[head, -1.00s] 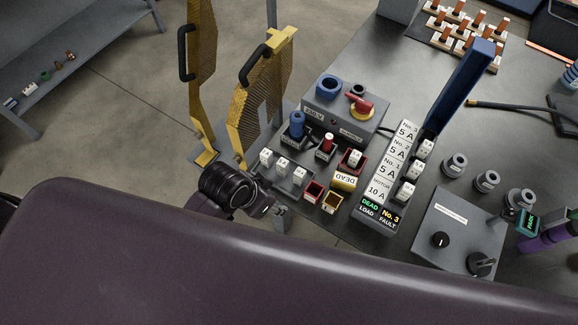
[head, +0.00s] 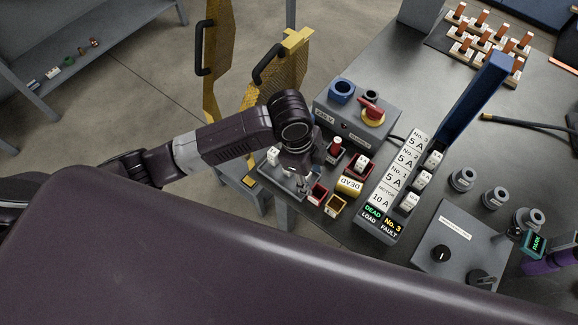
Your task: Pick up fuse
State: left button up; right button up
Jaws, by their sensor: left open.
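My left gripper (head: 306,182) hangs open over the small grey tray (head: 268,172) at the table's near left edge. One white fuse (head: 272,155) shows at the tray's left end; the gripper hides most of the rest of the tray. Whether a fuse stands between the fingers is too small to tell. Several white fuses also sit in the fuse panel, one at its top (head: 434,159), beside labels reading 5 A and 10 A. Another white fuse (head: 361,160) is in a red holder. My right gripper is not in view.
A grey box (head: 350,125) with a red and yellow switch stands just behind the gripper. A blue upright cover (head: 474,97) rises behind the panel. Yellow mesh guards (head: 272,78) stand left.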

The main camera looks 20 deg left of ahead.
pick_arm(q)
jog(key=w+a+m, duration=0.1)
jog(key=a, duration=0.1)
jog(key=w+a+r+m+y, duration=0.1)
jog(key=a, duration=0.1)
jog(key=w+a+y, duration=0.1)
jog(key=w+a, duration=0.1)
jog(key=a, duration=0.1)
jog(key=shift+w+r+m+g, duration=0.1)
jog(key=shift+r+m+g, duration=0.1)
jog(key=shift+m+g, duration=0.2)
jog(key=shift+a+f, duration=0.15)
jog(key=shift+f, duration=0.15)
notch_tip(320, 180, down, 7)
jog(key=shift+f+p, duration=0.1)
jog(key=shift+p, duration=0.2)
jog(key=shift+c, duration=0.3)
grip_shut()
